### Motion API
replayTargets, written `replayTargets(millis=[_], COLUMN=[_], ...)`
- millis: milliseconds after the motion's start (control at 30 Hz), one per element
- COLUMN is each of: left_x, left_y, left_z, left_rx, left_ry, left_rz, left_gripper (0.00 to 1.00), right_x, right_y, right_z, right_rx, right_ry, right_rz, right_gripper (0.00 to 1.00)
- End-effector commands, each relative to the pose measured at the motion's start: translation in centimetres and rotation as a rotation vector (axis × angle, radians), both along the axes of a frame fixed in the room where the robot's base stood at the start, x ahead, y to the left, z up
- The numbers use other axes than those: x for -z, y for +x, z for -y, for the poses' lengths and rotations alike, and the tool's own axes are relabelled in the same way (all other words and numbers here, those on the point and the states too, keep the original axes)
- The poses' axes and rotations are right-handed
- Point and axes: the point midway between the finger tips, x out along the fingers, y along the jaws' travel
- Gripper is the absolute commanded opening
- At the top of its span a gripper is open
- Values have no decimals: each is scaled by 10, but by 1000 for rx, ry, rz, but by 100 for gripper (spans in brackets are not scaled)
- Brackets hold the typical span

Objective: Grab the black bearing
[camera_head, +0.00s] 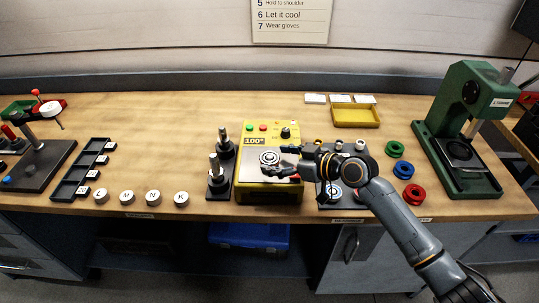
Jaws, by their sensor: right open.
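A ring-shaped bearing (269,157), light with dark rings, lies on top of the yellow heater box (270,196), which has a 100° label. It is the likeliest black bearing, but its colour is hard to tell at this size. My right gripper (284,161) comes in from the right over the heater. Its fingers are open and point left, with the tips just right of the bearing. I cannot tell whether they touch it. Nothing shows between them. My left gripper is not in view.
Another ring (333,192) lies on a dark plate, partly hidden by my right arm. Black posts (216,177) stand left of the heater. Green, blue and red rings (403,170) and a green press (464,125) are to the right. White round pieces (153,198) line the front left.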

Motion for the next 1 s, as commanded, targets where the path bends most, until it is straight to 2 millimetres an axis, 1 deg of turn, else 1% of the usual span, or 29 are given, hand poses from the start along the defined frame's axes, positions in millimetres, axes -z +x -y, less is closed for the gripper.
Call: replayTargets(millis=[100, 300, 367, 400, 567, 600, 867, 1000], left_x=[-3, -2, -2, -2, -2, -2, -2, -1], left_y=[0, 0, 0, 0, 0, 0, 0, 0], left_z=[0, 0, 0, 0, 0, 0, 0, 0], left_rx=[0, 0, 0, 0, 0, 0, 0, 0], left_ry=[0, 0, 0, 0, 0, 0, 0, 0], left_rz=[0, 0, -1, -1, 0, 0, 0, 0], left_gripper=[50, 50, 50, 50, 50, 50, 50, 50], right_x=[2, 3, 3, 3, 3, 3, 2, -4], right_y=[4, 4, 4, 4, 4, 4, 4, 4], right_z=[-5, -5, -5, -5, -5, -5, -5, -5], right_rx=[1, 1, 1, 1, 1, 1, 1, 0], right_ry=[1, -1, -1, -1, -1, -1, -1, -1], right_rz=[1, 1, 1, 1, 1, 0, 1, 3], right_gripper=[74, 74, 62, 53, 21, 13, 12, 12])
